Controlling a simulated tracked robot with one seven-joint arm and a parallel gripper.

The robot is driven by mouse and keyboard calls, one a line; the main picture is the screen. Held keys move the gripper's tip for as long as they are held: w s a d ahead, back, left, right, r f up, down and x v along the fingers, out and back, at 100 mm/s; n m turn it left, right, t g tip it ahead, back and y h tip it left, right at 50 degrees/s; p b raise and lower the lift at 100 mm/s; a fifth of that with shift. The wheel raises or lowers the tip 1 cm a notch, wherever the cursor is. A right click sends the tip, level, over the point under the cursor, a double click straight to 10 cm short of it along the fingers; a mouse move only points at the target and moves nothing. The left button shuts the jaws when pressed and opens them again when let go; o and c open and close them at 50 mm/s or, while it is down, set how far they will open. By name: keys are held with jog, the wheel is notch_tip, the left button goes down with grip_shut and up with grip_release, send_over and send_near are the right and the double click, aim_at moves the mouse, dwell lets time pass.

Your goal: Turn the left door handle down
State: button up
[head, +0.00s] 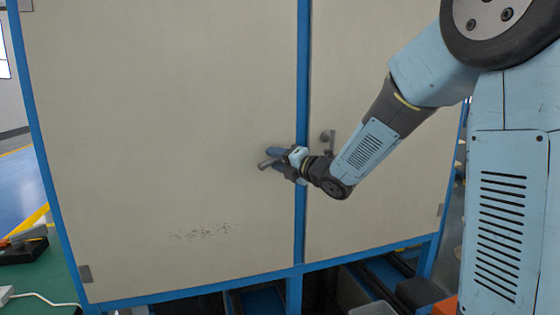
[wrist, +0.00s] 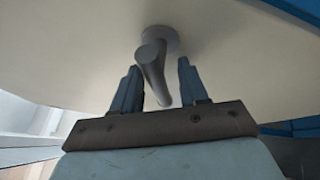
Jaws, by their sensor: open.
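The left door (head: 160,130) is a large beige panel in a blue frame, and it looks shut. Its handle (head: 268,164) is a grey metal lever near the door's right edge. In the wrist view the handle (wrist: 154,62) has a round base on the door and a bar that reaches between my two fingers. My gripper (head: 284,158) is at the handle, beside the blue centre post. In the wrist view my gripper (wrist: 158,88) is open, with one finger on each side of the bar and gaps visible. Whether a finger touches the bar is unclear.
The right door (head: 380,200) has its own grey handle (head: 328,138), close to my wrist. A blue post (head: 301,230) stands between the doors. Blue framing and machine parts show below. A green table (head: 45,275) with a grey-and-black item is at lower left.

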jog(key=c, duration=0.8)
jog(key=shift+s+f, duration=0.1)
